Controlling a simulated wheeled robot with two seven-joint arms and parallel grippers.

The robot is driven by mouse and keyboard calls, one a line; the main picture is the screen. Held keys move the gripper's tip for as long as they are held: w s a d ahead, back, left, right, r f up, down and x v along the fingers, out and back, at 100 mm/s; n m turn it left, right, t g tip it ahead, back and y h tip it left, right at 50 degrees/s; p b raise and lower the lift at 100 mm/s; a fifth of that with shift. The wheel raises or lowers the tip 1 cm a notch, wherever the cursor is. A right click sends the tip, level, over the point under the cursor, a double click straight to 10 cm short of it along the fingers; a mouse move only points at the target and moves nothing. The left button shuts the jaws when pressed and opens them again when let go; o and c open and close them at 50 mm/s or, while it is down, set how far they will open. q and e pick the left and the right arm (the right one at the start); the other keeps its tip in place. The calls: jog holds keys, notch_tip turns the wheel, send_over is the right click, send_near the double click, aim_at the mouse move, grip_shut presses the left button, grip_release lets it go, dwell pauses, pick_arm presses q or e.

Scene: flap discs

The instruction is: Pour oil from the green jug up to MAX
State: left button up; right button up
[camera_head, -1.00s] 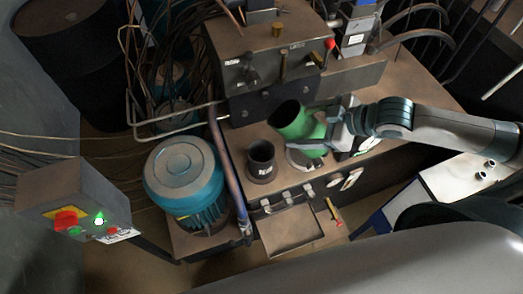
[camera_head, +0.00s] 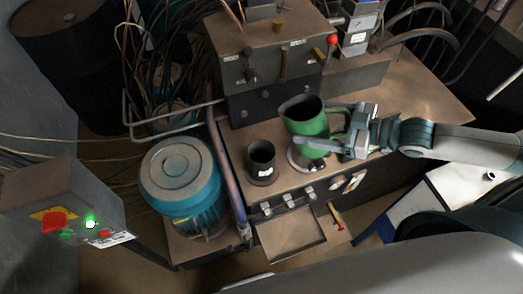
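The green jug (camera_head: 309,128) has a dark open mouth and stands nearly upright over a pale round plate on the brown machine top. My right gripper (camera_head: 345,138), coming in from the right, is at the jug's handle on its right side and appears shut on it. A small black cup (camera_head: 262,163) with a white label stands to the left of the jug, apart from it. The inside of the cup is dark, so its oil level and any MAX mark cannot be read. My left gripper is not in view.
A valve block with knobs and a red-tipped lever (camera_head: 270,65) stands behind the jug. A teal motor (camera_head: 182,180) is at the left, and a control box with a lit green button (camera_head: 70,205) at far left. An empty tray (camera_head: 290,240) lies in front.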

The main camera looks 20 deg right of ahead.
aim_at(322, 111)
jog(key=shift+s+d+f+m+t+y+b, duration=0.1)
jog(key=shift+d+f+m+t+y+b, duration=0.2)
jog(key=shift+d+f+t+y+b, duration=0.35)
jog(key=shift+f+t+y+b, duration=0.1)
jog(key=shift+t+y+b, duration=0.4)
jog(key=shift+d+b, duration=0.1)
jog(key=shift+b, duration=0.25)
jog(key=shift+s, duration=0.1)
notch_tip(322, 111, up, 6)
jog(key=p, duration=0.6)
jog(key=shift+p, duration=0.3)
dwell(0.8)
